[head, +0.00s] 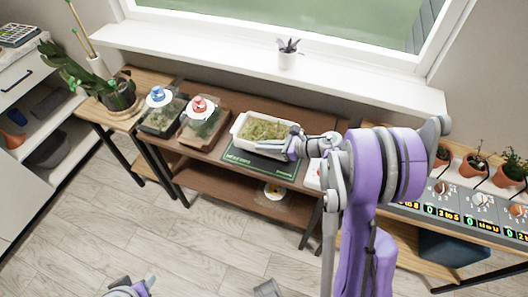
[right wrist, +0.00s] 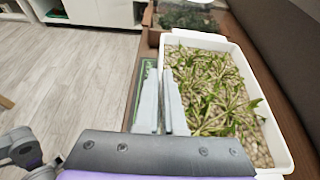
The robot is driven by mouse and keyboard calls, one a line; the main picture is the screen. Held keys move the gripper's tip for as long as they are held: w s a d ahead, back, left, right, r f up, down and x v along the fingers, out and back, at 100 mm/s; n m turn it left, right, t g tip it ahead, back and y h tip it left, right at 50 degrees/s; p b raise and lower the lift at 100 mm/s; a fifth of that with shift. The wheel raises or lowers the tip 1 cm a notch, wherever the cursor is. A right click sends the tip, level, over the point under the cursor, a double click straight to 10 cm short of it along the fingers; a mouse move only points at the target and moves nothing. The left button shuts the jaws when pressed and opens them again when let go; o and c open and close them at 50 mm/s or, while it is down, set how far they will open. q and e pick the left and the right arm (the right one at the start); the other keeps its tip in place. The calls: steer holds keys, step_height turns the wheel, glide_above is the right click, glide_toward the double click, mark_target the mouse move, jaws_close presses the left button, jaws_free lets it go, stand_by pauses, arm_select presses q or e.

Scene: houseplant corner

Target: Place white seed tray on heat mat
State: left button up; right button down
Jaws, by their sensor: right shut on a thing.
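The white seed tray (head: 241,122), full of green seedlings, is on the shelf top below the window. The dark green heat mat (head: 238,158) lies at the front of that top. The tray overlaps the mat's back part in the head view; I cannot tell whether it rests on it or hangs just above. My right gripper (head: 290,148) is shut on the tray's near long wall. In the right wrist view its fingers (right wrist: 162,102) straddle the tray rim, and a strip of mat (right wrist: 146,74) shows beside them. A part of my left arm shows at the bottom edge; its jaws are unclear.
Two clear-lidded propagator boxes, one with a blue cap (head: 157,95) and one with a red cap (head: 199,105), stand left of the tray. A white card (head: 312,175) lies right of the mat. Potted seedlings (head: 475,163) line the right bench. The window sill holds a small white pot (head: 287,60).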

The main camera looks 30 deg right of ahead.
mark_target(259, 153)
steer(key=shift+f, duration=2.05)
steer(key=shift+f+b, duration=0.1)
steer(key=shift+b, duration=0.2)
steer(key=c, duration=1)
jaws_free()
